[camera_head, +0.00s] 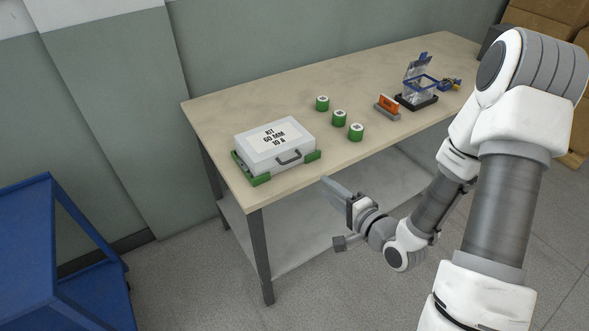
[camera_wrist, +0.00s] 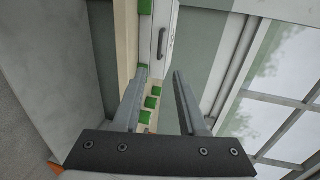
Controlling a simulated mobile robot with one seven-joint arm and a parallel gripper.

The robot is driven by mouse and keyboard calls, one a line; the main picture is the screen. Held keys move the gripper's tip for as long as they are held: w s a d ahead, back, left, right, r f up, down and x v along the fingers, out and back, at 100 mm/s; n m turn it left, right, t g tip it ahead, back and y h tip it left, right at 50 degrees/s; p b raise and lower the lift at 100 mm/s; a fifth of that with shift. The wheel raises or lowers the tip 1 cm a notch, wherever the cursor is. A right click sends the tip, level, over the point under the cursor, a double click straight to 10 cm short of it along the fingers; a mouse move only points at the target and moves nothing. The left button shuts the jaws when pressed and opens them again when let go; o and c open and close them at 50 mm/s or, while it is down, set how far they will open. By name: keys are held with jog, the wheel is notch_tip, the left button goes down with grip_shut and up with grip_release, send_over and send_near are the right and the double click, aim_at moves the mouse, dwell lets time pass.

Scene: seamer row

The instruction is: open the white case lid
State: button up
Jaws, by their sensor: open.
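The white case (camera_head: 274,147) sits closed near the left end of the table, held in green corner blocks (camera_head: 262,179). Its lid (camera_head: 270,135) carries a label reading "KIT 60 MM 10 A". A grey handle (camera_head: 289,157) is on its front side. My gripper (camera_head: 328,184) is in front of the table edge, to the right of the case and apart from it. In the wrist view my gripper (camera_wrist: 158,75) is open with nothing between its fingers. Part of the case (camera_wrist: 154,38) and its handle (camera_wrist: 162,42) show beyond the fingertips there.
The table (camera_head: 215,112) also holds several green cylinders (camera_head: 339,118), an orange block on a grey base (camera_head: 388,105) and a blue-framed clear device (camera_head: 418,85) farther right. A blue cart (camera_head: 40,235) stands at the left. The table top behind the case is clear.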

aim_at(292, 161)
jog(key=b+x, duration=1.2)
jog(key=x, duration=0.4)
jog(key=shift+s+f, duration=0.1)
jog(key=shift+s, duration=0.05)
grip_shut()
dwell(1.4)
